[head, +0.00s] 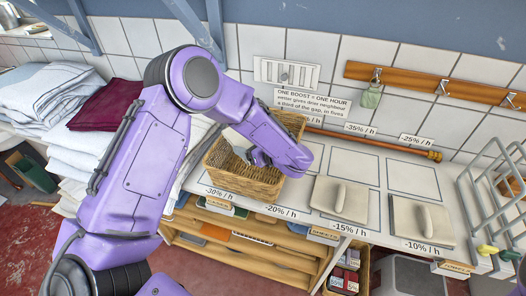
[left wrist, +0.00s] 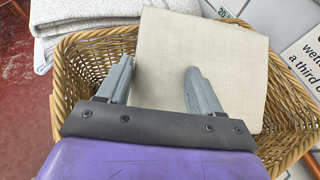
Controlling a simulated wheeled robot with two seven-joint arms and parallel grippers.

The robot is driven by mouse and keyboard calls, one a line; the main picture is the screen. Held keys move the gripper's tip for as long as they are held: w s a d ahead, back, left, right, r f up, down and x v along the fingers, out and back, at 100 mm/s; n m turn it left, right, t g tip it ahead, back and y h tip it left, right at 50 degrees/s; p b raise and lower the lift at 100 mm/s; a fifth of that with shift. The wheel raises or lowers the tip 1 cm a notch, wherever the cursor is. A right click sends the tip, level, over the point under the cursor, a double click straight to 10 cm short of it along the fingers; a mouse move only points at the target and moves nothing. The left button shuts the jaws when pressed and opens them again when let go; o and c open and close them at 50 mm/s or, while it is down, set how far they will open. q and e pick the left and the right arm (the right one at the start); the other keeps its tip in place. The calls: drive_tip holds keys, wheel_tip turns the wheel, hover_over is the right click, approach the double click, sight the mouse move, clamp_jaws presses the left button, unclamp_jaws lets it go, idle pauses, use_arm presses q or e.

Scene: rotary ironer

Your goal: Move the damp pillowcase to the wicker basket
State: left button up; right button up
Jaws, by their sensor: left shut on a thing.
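My left gripper (head: 243,152) is over the wicker basket (head: 238,184) on the counter. In the left wrist view its two fingers (left wrist: 158,88) are shut on a beige folded cloth (left wrist: 205,45), which I take to be the damp pillowcase. The cloth overlaps the basket's far rim in that view; the basket's woven wall (left wrist: 78,72) shows around it. I cannot tell whether the cloth touches the basket. The part between the fingers is partly hidden by the gripper. In the head view my arm mostly hides the cloth. My right gripper is not in view.
Two beige folded cloths with raised grips (head: 341,197) (head: 424,221) lie on the counter to the right. A wire rack (head: 490,190) stands at the far right. Stacked white linens (head: 75,150) and a dark red cloth (head: 105,104) are at left. Outlined squares behind look clear.

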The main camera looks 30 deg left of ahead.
use_arm(q)
drive_tip(key=o, duration=0.9)
drive_tip(key=shift+r, duration=0.1)
drive_tip(key=shift+o, duration=1.3)
drive_tip(key=shift+s+r, duration=0.2)
drive_tip(key=shift+s, duration=0.2)
drive_tip(key=shift+s+r, duration=0.15)
drive_tip(key=shift+s, duration=0.2)
drive_tip(key=shift+w+d, duration=0.1)
drive_tip(key=shift+w, duration=0.05)
drive_tip(key=shift+w+d+b, duration=0.1)
drive_tip(key=shift+d+b, duration=0.2)
drive_tip(key=shift+d, duration=0.05)
drive_tip(key=b+v, duration=0.3)
drive_tip(key=v, duration=0.7)
drive_tip(key=shift+s+a+b, duration=0.15)
drive_tip(key=shift+s+b, duration=0.15)
drive_tip(key=shift+b, duration=0.1)
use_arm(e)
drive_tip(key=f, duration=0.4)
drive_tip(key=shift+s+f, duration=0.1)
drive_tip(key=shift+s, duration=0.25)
use_arm(q)
drive_tip(key=shift+s+r, duration=0.1)
